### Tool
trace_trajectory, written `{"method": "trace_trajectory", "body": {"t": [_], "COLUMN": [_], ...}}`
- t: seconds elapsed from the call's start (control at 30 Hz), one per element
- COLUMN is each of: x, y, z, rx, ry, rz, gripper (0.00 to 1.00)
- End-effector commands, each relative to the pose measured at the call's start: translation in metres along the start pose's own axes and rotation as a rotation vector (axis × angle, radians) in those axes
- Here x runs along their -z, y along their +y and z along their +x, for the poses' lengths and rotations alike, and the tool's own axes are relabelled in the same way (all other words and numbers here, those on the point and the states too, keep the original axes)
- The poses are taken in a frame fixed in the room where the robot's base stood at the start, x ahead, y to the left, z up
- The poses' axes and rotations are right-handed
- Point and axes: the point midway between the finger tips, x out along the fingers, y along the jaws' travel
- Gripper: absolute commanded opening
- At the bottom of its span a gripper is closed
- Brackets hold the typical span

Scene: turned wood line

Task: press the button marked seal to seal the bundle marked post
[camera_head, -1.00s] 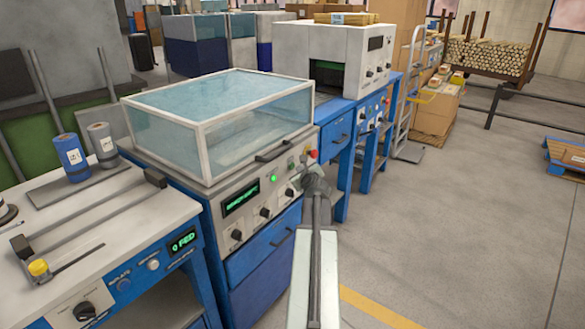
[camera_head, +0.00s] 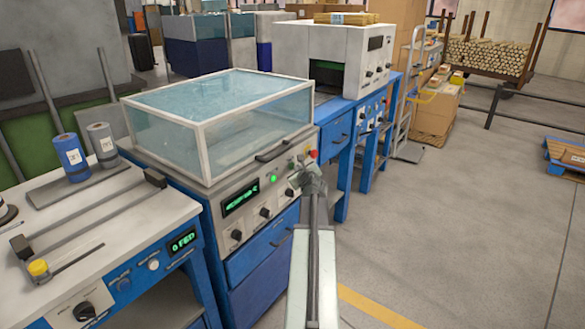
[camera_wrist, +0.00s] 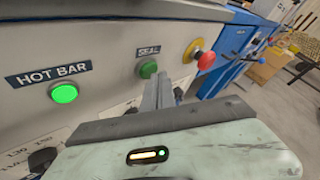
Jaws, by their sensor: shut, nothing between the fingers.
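The green seal button (camera_wrist: 148,68), under a SEAL label (camera_wrist: 147,50), is on the front panel of the blue and white machine. My gripper (camera_wrist: 158,90) is shut and empty. In the wrist view its tips are just below and right of the button, and I cannot tell whether they touch it. In the head view my gripper (camera_head: 308,170) is at the right end of the panel. The machine's clear cover (camera_head: 220,115) is down. I cannot make out a bundle marked post in either view.
A lit green HOT BAR lamp (camera_wrist: 64,93) is left of the seal button. A red knob on a yellow base (camera_wrist: 205,60) is to its right. A feed bench (camera_head: 90,220) with two rolls stands at the left.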

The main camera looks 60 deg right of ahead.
Motion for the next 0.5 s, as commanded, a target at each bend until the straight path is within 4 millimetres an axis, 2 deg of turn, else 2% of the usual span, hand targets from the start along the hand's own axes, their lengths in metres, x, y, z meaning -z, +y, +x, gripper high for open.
{"method": "trace_trajectory", "body": {"t": [0.5], "x": [-0.0029], "y": [0.0029], "z": [0.0041], "rx": [0.0], "ry": [0.0], "rz": [-0.001], "gripper": [0.0]}}
